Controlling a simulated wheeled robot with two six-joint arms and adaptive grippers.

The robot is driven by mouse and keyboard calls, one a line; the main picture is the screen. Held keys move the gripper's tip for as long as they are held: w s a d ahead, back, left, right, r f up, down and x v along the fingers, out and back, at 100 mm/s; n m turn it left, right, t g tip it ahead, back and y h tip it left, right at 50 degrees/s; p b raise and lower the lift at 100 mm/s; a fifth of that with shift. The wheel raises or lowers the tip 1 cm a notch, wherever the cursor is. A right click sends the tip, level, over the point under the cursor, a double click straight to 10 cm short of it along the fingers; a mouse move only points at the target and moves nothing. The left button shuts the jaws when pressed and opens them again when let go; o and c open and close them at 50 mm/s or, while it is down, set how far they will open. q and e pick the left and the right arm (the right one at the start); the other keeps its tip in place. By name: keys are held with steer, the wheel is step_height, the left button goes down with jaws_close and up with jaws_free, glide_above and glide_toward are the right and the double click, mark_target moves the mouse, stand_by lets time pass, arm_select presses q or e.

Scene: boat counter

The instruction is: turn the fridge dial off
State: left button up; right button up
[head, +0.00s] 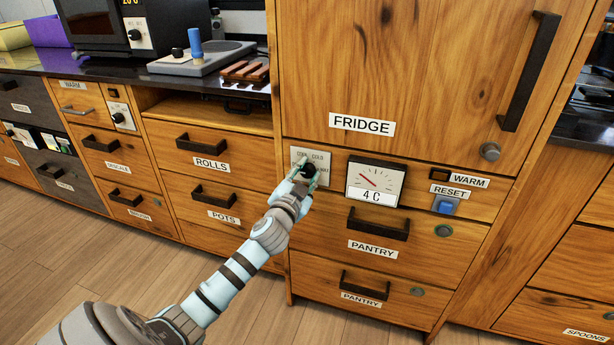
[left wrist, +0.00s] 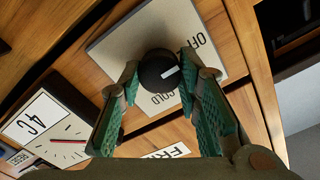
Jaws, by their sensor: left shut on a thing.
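The fridge dial is a round black knob (head: 308,171) on a pale plate (head: 324,159) below the FRIDGE door. My left gripper (head: 303,177) reaches it from below. In the left wrist view, the green-padded fingers (left wrist: 159,76) are closed on opposite sides of the knob (left wrist: 154,74). The knob's white mark (left wrist: 171,72) points to the right, towards the finger beside the OFF label (left wrist: 203,47). The finger hides part of the plate, so the exact setting is unclear. My right gripper is not in view.
A gauge (head: 376,181) reading 4 C sits right of the dial. Further right are a WARM lamp (head: 440,174) and a blue RESET switch (head: 445,206). Pantry drawer handles (head: 378,224) jut out below. The floor (head: 130,265) at left is clear.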

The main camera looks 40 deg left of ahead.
arm_select(q)
steer(key=shift+f, duration=0.1)
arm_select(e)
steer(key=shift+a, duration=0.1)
arm_select(q)
steer(key=o, duration=1)
steer(key=shift+o, duration=0.7)
steer(key=shift+s+d, duration=0.15)
steer(key=shift+s, duration=0.25)
steer(key=v, duration=1.1)
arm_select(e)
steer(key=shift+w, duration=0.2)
